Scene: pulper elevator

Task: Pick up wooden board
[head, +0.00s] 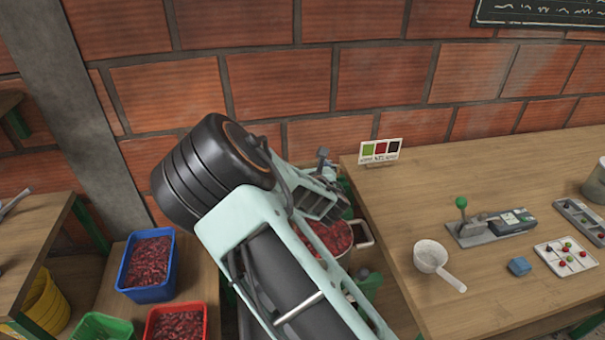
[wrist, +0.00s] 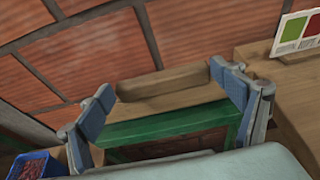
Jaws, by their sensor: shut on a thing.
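The wooden board (wrist: 165,80) is a plain brown bar in the wrist view. It spans the gap between the two blue-padded fingers of my gripper (wrist: 168,90), with one finger at each end. My gripper is shut on it. In the head view my gripper (head: 325,190) is beside the left end of the long table, and my arm hides most of what is around it. I cannot make out the board there. In the wrist view a wooden top with a green frame (wrist: 165,130) shows just below the board; I cannot tell whether they touch.
The long wooden table (head: 405,200) on the right bears a colour card (head: 380,150), a white scoop (head: 433,262) and a device with a green knob (head: 490,225). A pot of red cherries (head: 335,240) stands beside it. Blue (head: 148,290) and red (head: 177,320) crates are at lower left. A brick wall is behind.

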